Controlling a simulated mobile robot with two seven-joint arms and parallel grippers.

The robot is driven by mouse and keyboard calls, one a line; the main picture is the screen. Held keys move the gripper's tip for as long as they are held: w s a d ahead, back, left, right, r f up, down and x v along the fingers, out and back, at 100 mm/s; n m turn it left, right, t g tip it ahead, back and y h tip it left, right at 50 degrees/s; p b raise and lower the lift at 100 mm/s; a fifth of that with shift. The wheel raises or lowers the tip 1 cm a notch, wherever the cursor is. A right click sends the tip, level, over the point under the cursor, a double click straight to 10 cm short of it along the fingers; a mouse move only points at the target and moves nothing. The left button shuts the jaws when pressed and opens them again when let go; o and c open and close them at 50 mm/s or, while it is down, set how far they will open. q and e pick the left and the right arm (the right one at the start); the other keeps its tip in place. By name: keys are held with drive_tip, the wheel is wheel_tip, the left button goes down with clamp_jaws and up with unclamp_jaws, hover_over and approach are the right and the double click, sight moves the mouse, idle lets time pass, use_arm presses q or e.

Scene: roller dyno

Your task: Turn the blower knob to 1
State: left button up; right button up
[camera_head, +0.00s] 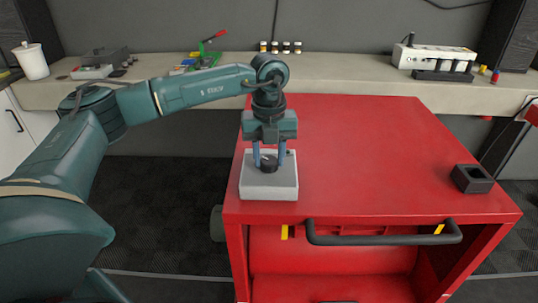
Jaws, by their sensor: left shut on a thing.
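The blower knob (268,163) is a small dark round knob on top of a light grey box (268,189). The box sits at the left front corner of the red cabinet top. My left gripper (269,160) points straight down over the box, its two blue-grey fingers on either side of the knob and shut on it. The fingers and gripper body hide part of the knob and the box's top. I cannot read any number or the knob's setting. My right gripper does not show.
The red cabinet (370,150) has a mostly clear top. A black square holder (472,179) sits near its right front edge, and a dark handle bar (383,239) runs along the front.

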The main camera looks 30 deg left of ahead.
use_arm(q)
drive_tip(key=m, duration=0.3)
drive_tip(key=shift+m+b, duration=0.45)
drive_tip(key=shift+m, duration=1.55)
drive_tip(key=shift+r, duration=0.1)
drive_tip(key=o, duration=1)
